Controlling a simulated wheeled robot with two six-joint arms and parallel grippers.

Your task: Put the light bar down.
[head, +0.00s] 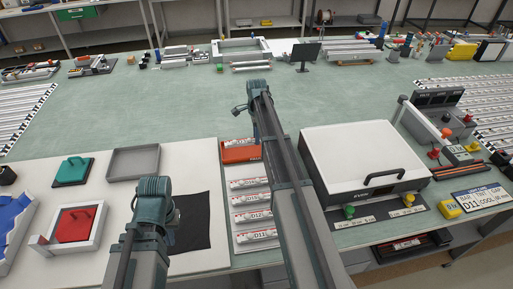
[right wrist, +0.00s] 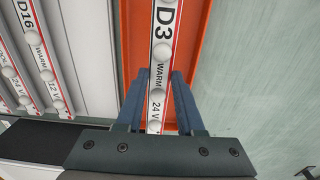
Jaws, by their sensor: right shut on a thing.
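The light bar (right wrist: 163,45) is white with red edges and round lenses, marked D3, WARM and 24 V. My right gripper (right wrist: 158,75) is shut on it near one end. The bar is over the orange tray (right wrist: 135,40), lengthwise with it; I cannot tell whether it touches the tray floor. In the head view the bar (head: 237,143) shows at the far side of the orange tray (head: 240,156), and my right arm hides the fingers. My left gripper (head: 168,238) is low over the black mat, its fingers too unclear to read.
A white rack with several labelled bars (head: 252,199) lies on the near side of the orange tray. A white lidded box (head: 360,150) stands right of my right arm. A grey tray (head: 133,162) and black mat (head: 190,225) lie left.

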